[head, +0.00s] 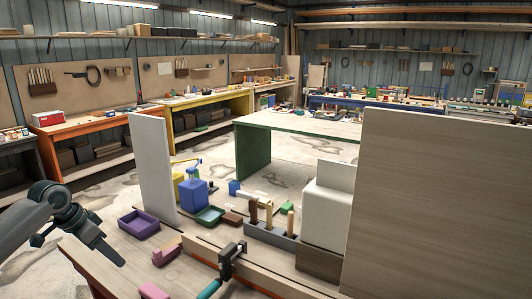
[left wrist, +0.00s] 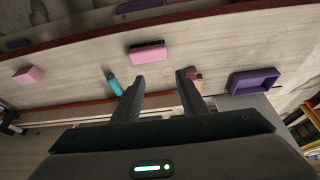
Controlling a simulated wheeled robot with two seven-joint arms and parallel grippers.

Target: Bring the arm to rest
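My left arm comes in from the left edge of the head view. Its dark left gripper (head: 118,262) hangs over the front left part of the workbench (head: 96,257), pointing down and to the right. The left wrist view shows the two fingers of this gripper (left wrist: 160,84) spread apart with a gap between them and nothing held. The gripper looks clear of the bench and its objects. My right arm and right gripper are not in view.
A pale upright board (head: 153,165) and a large wooden panel (head: 435,200) rise from the bench.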

